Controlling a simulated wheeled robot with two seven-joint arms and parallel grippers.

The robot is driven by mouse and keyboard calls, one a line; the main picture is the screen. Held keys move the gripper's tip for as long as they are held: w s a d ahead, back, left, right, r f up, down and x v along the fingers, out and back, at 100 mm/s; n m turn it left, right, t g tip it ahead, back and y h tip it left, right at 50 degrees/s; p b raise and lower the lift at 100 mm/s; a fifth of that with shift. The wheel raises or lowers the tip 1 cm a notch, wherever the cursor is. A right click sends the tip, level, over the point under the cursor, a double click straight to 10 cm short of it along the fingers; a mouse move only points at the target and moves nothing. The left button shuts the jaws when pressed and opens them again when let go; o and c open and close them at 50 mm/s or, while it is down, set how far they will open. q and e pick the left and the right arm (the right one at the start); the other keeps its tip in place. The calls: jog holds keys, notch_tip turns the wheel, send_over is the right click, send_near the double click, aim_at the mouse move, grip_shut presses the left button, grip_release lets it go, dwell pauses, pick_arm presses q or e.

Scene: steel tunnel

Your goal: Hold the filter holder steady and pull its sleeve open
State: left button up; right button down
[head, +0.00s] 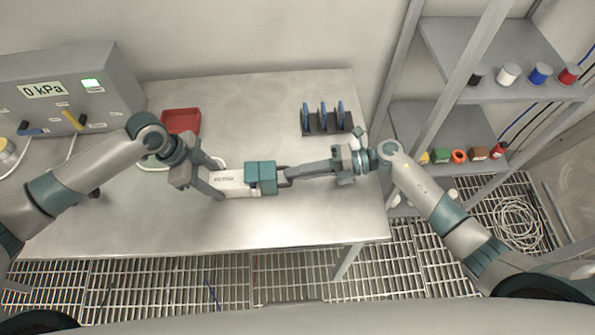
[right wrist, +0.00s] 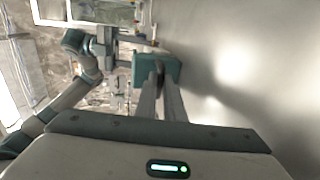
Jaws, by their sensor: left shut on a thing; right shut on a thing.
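The filter holder has a white body (head: 232,176) with small dark print and a teal sleeve (head: 263,172) on its right end. It is held level above the steel table. My left gripper (head: 217,185) is shut on the white body near its left end. My right gripper (head: 286,175) reaches in from the right, its long fingers shut on the sleeve's right end. In the right wrist view the fingertips (right wrist: 160,78) meet the teal sleeve (right wrist: 142,72). The exact grip spot on the sleeve is hidden by the fingers.
The steel table (head: 290,225) is bare in front. A red tray (head: 181,121) lies behind my left gripper. A dark rack (head: 326,122) with blue-edged discs stands at the back right. A gauge box (head: 70,90) reading 0 kPa is at left. Shelves (head: 490,50) with jars stand at right.

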jog(key=v, duration=0.2)
jog(key=f+v, duration=0.1)
jog(key=v, duration=0.2)
jog(key=c, duration=1.8)
grip_release()
jog(key=shift+c, duration=0.2)
jog(key=shift+d, duration=0.1)
jog(key=v, duration=1.1)
jog(key=shift+d, duration=0.4)
